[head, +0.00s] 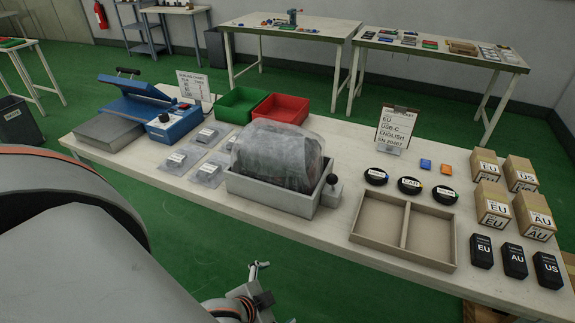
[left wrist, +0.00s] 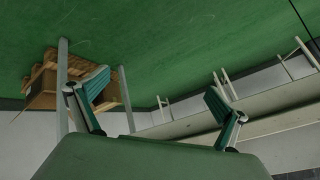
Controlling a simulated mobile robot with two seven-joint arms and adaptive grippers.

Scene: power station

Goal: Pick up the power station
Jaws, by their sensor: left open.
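No object is plainly marked as the power station, so I cannot tell which one it is. Candidates on the long table (head: 335,235) include the flat labelled grey items (head: 208,173) at left and the black boxes marked EU (head: 481,252), AU (head: 514,261) and US (head: 548,270) at front right. My left gripper (left wrist: 157,88) is open and empty in the left wrist view, its two fingers spread, with green floor and table legs beyond. In the head view, gripper parts (head: 256,285) show at the bottom edge, below the table's front edge. My right gripper is not identifiable.
A two-compartment tray (head: 380,215) is empty. Black coils (head: 410,185), cardboard boxes (head: 493,205), green (head: 240,100) and red (head: 283,108) bins and a blue machine (head: 175,122) stand around. My arm covers the lower left.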

